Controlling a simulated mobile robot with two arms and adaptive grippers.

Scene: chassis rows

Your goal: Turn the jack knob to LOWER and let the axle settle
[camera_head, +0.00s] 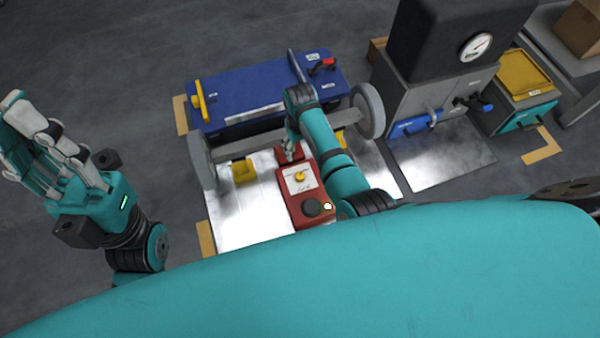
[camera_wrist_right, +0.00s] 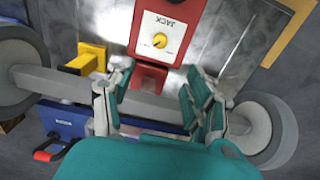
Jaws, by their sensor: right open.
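The red jack (camera_head: 305,206) stands on a shiny metal plate under the axle. Its yellow knob (camera_head: 299,176) sits on a white panel; in the right wrist view the knob (camera_wrist_right: 159,40) shows on the panel marked JACK. The grey axle (camera_head: 250,145) runs across the jack's far end, with a wheel (camera_head: 369,111) at each end. My right gripper (camera_wrist_right: 155,95) is open and empty above the axle, short of the knob, its fingers apart on either side of the jack's end. My left gripper (camera_head: 40,140) is raised at the left, away from the jack, its fingers looking spread.
A blue chassis box (camera_head: 250,95) with a yellow handle and a red handle lies behind the axle. A yellow block (camera_head: 243,171) stands left of the jack. A dark machine with a gauge (camera_head: 476,46) stands at right. Floor at left is clear.

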